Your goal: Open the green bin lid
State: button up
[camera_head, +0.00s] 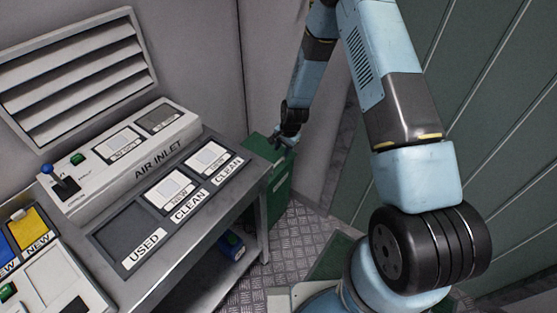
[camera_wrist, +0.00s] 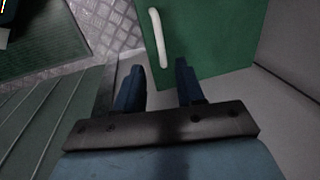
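The green bin (camera_head: 280,185) stands on the floor at the right end of the workbench in the head view. My gripper (camera_head: 287,135) is at the top of the bin, and my arm hides part of it. In the wrist view, a green panel of the bin (camera_wrist: 215,40) fills the top right, with a white curved handle (camera_wrist: 158,38) on it. My gripper (camera_wrist: 158,75) has its two blue fingers apart, with nothing between them. The handle lies just beyond the fingertips, a little left of the middle of the gap. I cannot tell whether the fingers touch the panel.
A grey workbench (camera_head: 195,235) with an air inlet panel (camera_head: 130,150) and trays marked used and clean stands left of the bin. A blue object (camera_head: 231,244) sits beneath it. Metal tread floor (camera_head: 305,235) is clear beside the bin. Green wall panels (camera_head: 490,100) rise at the right.

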aim_at(278, 162)
jog(key=shift+w+a+f, duration=0.2)
jog(key=shift+f, duration=1.05)
jog(key=shift+w+a+f, duration=0.15)
jog(key=shift+a+f, duration=0.05)
jog(key=shift+f, duration=1.1)
jog(key=shift+w+a+f, duration=0.2)
jog(key=shift+f, duration=1.05)
jog(key=shift+c, duration=0.2)
grip_shut()
